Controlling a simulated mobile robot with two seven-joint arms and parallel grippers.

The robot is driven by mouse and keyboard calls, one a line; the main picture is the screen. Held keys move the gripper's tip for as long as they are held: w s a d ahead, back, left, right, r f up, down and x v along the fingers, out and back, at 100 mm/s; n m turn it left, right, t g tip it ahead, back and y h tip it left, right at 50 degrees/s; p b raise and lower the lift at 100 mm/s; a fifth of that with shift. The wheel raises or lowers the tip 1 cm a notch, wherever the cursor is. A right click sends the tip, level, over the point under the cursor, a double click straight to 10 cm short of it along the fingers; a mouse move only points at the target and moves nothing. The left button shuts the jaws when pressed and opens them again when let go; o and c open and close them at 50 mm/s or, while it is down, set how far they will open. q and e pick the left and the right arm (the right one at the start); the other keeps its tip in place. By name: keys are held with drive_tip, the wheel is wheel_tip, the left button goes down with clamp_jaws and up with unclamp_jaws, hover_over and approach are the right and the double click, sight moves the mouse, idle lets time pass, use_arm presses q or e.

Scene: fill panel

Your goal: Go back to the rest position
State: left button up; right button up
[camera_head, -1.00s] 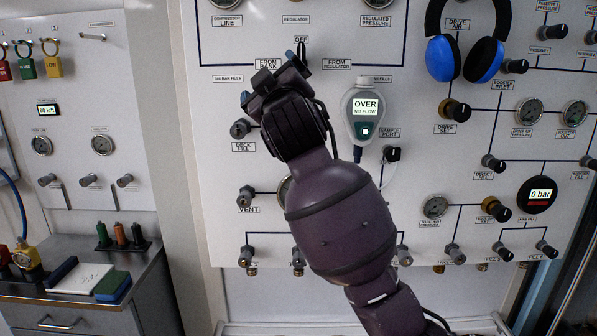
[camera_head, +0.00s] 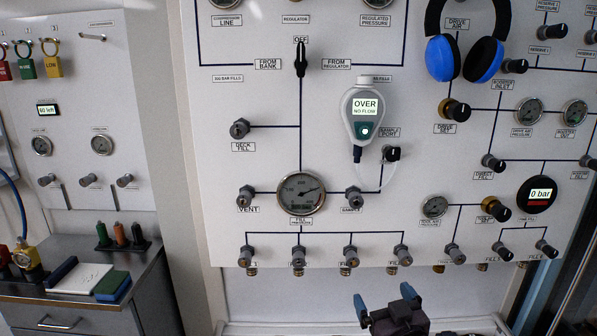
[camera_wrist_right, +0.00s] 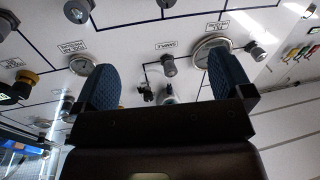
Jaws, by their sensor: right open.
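My right gripper (camera_head: 390,306) is low in the head view, below the fill panel (camera_head: 340,225) and apart from it. Its two blue fingertips are spread with nothing between them. In the right wrist view the open right gripper (camera_wrist_right: 165,92) faces the panel from below. The black selector knob (camera_head: 300,60) on the panel points up to OFF. My left gripper is in neither view.
A grey sample meter (camera_head: 362,112) on the panel reads OVER, NO FLOW. Blue and black headphones (camera_head: 465,55) hang at upper right. A grey cabinet (camera_head: 90,290) with small items stands at left. The space before the panel's middle is clear.

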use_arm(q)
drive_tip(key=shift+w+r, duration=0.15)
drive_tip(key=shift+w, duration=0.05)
use_arm(e)
drive_tip(key=s+d+f+m+g+h, duration=0.1)
drive_tip(key=s+d+f+g, duration=0.2)
drive_tip(key=s+f, duration=0.8)
drive_tip(key=s+d+f+m+g+h, duration=0.1)
drive_tip(key=s+d+f+g+h, duration=0.1)
drive_tip(key=s+d+f, duration=0.5)
drive_tip(key=s+f+g, duration=0.1)
drive_tip(key=s+f, duration=0.4)
drive_tip(key=s, duration=0.2)
drive_tip(key=shift+d, duration=0.25)
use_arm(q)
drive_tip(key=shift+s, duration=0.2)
use_arm(e)
drive_tip(key=shift+w, duration=0.1)
drive_tip(key=shift+a+f, duration=0.1)
